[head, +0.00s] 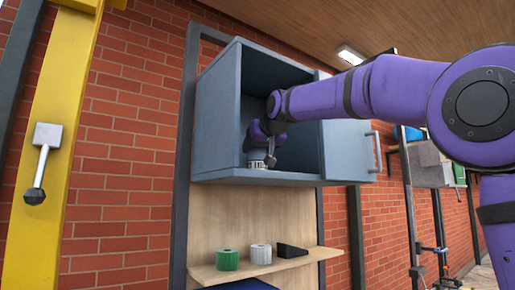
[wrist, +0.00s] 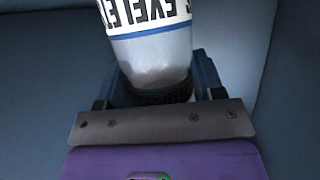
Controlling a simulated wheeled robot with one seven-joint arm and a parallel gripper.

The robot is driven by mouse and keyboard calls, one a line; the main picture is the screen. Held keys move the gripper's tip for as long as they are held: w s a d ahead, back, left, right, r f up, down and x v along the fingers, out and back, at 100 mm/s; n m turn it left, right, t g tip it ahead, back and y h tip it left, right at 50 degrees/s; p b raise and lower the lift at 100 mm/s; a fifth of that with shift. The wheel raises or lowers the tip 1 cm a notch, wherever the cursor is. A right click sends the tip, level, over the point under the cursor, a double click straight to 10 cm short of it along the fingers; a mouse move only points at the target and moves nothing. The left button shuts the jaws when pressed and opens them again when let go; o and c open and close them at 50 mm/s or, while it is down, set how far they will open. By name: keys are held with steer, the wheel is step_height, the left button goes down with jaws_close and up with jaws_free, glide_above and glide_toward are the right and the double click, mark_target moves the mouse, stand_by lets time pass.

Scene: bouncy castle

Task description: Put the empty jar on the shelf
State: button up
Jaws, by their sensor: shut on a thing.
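The jar (wrist: 150,50) is a clear, whitish cylinder with a white label, black lettering that reads "EYELET" and a blue stripe. In the wrist view it sits between the two fingers of my gripper (wrist: 155,90), which is shut on it near its dark end. In the head view the jar (head: 257,159) is inside the open grey-blue wall cabinet, close to or on its floor near the front edge; I cannot tell whether it touches. My gripper (head: 268,152) reaches into the cabinet (head: 215,115) from the right. A wooden shelf (head: 215,274) is below the cabinet.
A green roll (head: 227,260), a white roll (head: 260,254) and a black wedge-shaped item (head: 291,251) stand on the wooden shelf. The cabinet door (head: 350,150) is swung open to the right, behind my arm. A yellow post (head: 55,130) stands at left.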

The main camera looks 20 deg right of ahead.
steer(key=o, duration=1)
steer(key=v, duration=1.2)
steer(key=s+d+f+g, duration=0.2)
steer(key=s+f, duration=0.7)
steer(key=f, duration=0.5)
steer(key=s+d+f+m+g+h, duration=0.1)
steer(key=s+d+f+g, duration=0.1)
steer(key=s+f, duration=0.8)
steer(key=s+d+f+g, duration=0.1)
steer(key=s+f+g, duration=0.3)
steer(key=s+f, duration=0.6)
step_height(320, 180, down, 8)
steer(key=shift+s+d+f+h, duration=0.2)
steer(key=shift+d+h, duration=0.1)
steer(key=shift+d, duration=0.1)
